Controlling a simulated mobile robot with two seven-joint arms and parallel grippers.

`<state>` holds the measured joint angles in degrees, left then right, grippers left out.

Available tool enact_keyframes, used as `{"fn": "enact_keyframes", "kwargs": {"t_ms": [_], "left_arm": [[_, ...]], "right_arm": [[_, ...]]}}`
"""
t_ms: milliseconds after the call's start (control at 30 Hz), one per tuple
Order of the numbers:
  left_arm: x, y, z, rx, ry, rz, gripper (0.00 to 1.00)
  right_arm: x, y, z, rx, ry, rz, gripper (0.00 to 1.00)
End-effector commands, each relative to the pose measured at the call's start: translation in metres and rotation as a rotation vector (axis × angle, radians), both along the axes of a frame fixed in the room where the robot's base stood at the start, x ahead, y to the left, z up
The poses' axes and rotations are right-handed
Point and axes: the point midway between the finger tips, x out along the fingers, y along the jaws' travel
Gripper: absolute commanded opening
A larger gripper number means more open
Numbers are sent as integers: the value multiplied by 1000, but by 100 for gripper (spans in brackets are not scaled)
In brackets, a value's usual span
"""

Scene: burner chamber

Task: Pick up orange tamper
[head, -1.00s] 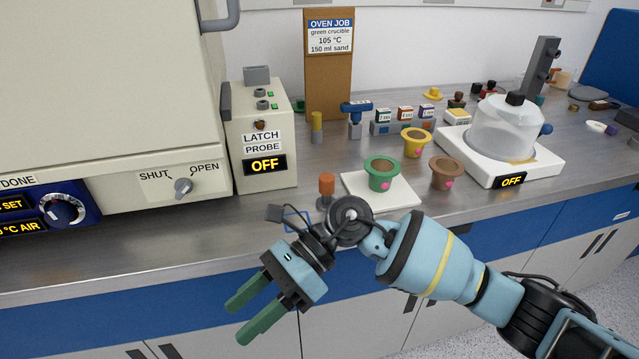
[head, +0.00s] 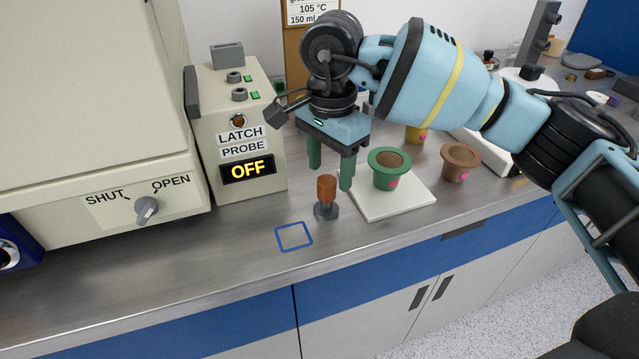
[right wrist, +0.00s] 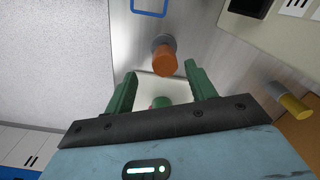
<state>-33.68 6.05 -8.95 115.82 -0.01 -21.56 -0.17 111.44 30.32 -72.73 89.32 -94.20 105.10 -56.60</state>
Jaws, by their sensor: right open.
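The orange tamper (head: 326,189) stands upright on the counter on its grey round base, left of the white tile. It also shows in the right wrist view (right wrist: 164,60), just beyond the fingertips. My right gripper (head: 331,178) is open with its green fingers pointing down. In the head view its fingertips are above and about level with the tamper's top. In the right wrist view the fingers (right wrist: 165,80) are spread on either side of the line to the tamper, with nothing between them. My left gripper is not in view.
A green crucible (head: 386,172) stands on the white tile (head: 408,205), close right of the tamper. A brown crucible (head: 460,163) stands farther right. The latch probe box (head: 235,130) stands left. A blue square outline (head: 293,237) marks clear counter in front.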

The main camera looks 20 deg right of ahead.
Motion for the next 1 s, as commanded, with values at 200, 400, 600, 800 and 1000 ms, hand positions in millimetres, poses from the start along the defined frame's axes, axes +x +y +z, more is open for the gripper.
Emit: {"fn": "enact_keyframes", "kwargs": {"t_ms": [200,400,600,800,1000], "left_arm": [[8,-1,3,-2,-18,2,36],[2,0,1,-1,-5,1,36],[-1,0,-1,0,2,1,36],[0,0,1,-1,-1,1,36],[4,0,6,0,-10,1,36]], "right_arm": [[0,0,0,1,0,0,56],[0,1,-8,2,2,0,56],[0,1,-26,3,1,0,56],[0,1,-32,2,2,0,56],[1,2,-59,2,2,-1,56]]}}
